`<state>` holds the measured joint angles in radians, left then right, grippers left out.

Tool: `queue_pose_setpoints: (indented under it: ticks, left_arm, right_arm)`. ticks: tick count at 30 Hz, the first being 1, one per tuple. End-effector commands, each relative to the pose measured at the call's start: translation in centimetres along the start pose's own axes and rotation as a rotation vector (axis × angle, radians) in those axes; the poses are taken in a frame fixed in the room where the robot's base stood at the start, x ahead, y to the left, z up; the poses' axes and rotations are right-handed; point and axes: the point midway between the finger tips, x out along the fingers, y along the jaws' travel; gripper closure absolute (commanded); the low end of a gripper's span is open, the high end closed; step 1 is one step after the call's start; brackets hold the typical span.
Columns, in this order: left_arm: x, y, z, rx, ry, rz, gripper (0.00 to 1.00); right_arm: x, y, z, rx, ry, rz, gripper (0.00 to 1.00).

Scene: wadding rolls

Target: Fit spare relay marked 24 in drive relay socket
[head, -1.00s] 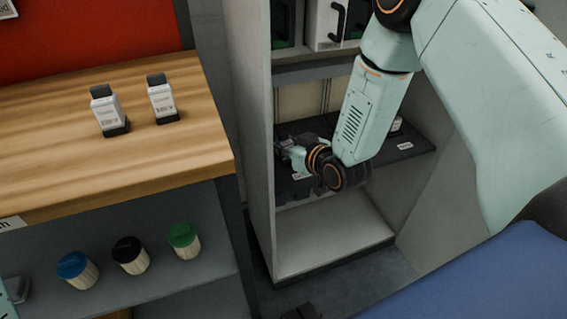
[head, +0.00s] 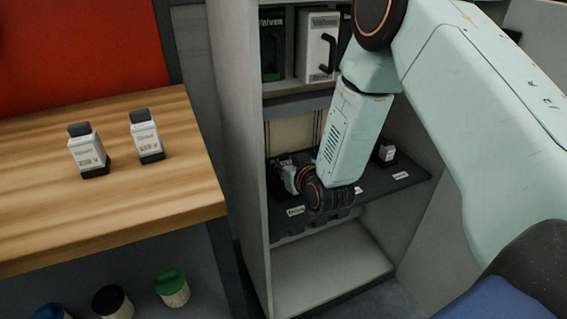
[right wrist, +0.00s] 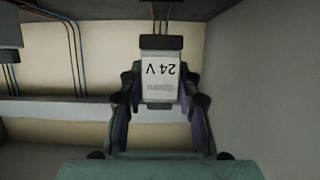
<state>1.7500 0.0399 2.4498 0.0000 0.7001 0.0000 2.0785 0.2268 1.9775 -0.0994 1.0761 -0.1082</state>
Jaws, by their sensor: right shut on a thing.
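My right gripper (head: 285,172) reaches into the cabinet, over the left part of the dark shelf panel (head: 375,200). In the right wrist view this gripper (right wrist: 160,84) is shut on a white relay (right wrist: 160,88) with a dark end, marked 24 V, which appears upside down. The relay's far end points at the cabinet's back wall. In the head view the arm hides most of the gripper and the held relay. I cannot make out the drive relay socket or whether the relay touches it. My left gripper is out of view.
Two similar relays (head: 88,152) (head: 146,137) stand on the wooden bench (head: 60,225). Another relay (head: 387,152) stands on the panel's right side. Small labels (head: 295,211) line the panel's front. The cabinet's left wall (head: 240,150) is close to my gripper. Boxes (head: 316,45) stand above.

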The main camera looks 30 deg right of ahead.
Motion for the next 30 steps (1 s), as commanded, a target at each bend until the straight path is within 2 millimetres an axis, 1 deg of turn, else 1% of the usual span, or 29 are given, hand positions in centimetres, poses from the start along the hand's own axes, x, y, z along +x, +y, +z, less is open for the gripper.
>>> queue_pose_setpoints:
  ticks: [2,15,30]
  left_arm:
    - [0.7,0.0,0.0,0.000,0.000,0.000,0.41]
    - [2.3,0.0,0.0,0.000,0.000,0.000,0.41]
    - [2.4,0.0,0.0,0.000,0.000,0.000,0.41]
  right_arm:
    - [0.1,-0.1,0.8,0.000,0.000,-0.001,0.99]
    - [1.8,0.1,2.8,0.000,0.000,0.000,0.99]
    - [2.2,0.1,2.9,0.000,0.000,0.000,0.99]
